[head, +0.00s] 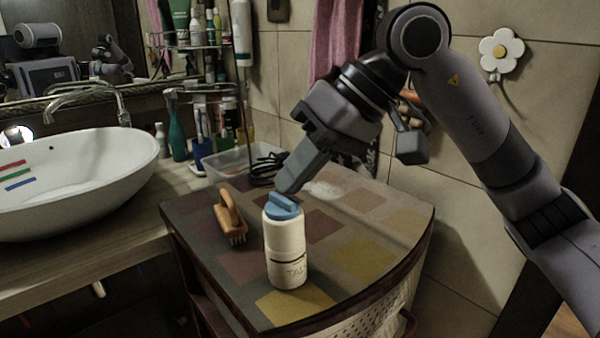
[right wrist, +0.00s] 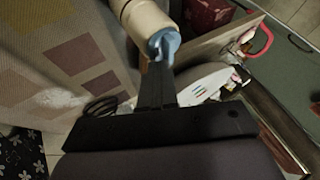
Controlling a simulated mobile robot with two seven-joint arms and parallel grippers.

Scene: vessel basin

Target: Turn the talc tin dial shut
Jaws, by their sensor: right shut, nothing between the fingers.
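The talc tin (head: 285,250) is a cream cylinder standing upright on the patchwork-topped cabinet. Its blue dial (head: 282,207) sits on top, with a raised ridge across it. My right gripper (head: 287,186) is shut and empty, its fingertips close above the dial at its back edge. In the right wrist view the tin (right wrist: 146,20) is at the top, and the shut fingers (right wrist: 158,70) reach up to the blue dial (right wrist: 164,44). I cannot tell whether they touch it. My left gripper is not in view.
A wooden brush (head: 230,215) lies left of the tin on the cabinet top (head: 345,205). The cabinet top right of the tin is clear.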

